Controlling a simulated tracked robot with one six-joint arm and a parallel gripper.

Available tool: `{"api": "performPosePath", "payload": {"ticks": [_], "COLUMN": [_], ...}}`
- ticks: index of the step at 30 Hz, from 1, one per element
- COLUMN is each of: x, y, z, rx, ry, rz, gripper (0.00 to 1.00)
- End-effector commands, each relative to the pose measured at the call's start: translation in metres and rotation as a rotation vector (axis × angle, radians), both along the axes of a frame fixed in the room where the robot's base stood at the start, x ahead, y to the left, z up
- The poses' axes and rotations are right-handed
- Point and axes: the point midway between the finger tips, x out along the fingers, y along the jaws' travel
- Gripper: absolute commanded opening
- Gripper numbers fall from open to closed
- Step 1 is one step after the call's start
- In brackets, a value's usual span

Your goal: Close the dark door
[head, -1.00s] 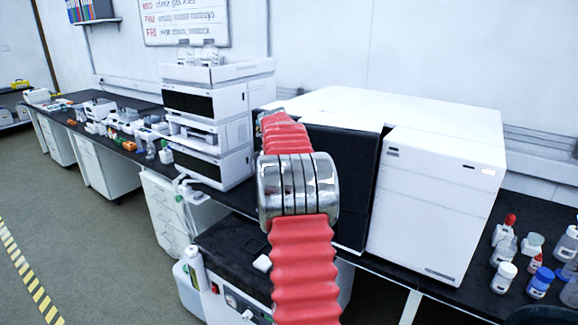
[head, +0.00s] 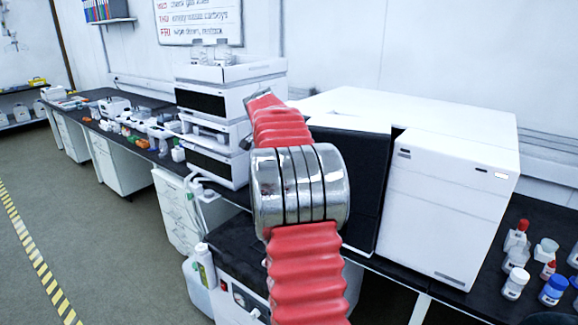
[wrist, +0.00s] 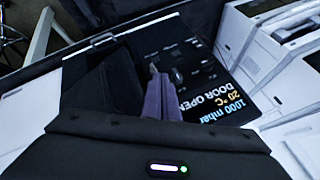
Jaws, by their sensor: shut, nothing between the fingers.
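The dark door (head: 368,190) is a black upright panel on the front of the big white instrument (head: 455,200) in the head view. My red and steel arm covers its left part. In the wrist view the instrument's black panel (wrist: 205,65) carries a display (wrist: 235,100) that reads "DOOR OPEN", 1000 mbar and 20 °C. My gripper (wrist: 153,70) is shut and empty, its fingertips in front of that panel. I cannot tell whether they touch it. In the head view the fingers are hidden behind my arm.
A stack of white modules (head: 228,125) with bottles on top stands left of the instrument. Several small bottles (head: 515,283) stand on the black bench at the right. A drawer unit (head: 180,212) is under the bench. The floor (head: 105,245) at left is clear.

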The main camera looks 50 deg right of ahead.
Motion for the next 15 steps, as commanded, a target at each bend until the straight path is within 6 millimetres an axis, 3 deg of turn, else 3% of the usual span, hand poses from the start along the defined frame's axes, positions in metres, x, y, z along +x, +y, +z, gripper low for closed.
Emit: {"api": "performPosePath", "payload": {"ticks": [6,15], "x": [0.005,0.005], "y": [0.012,0.013], "z": [0.017,0.019], "rx": [0.000,0.001], "ry": [0.000,0.000], "rz": [0.000,-0.001], "gripper": [0.00,0.00]}}
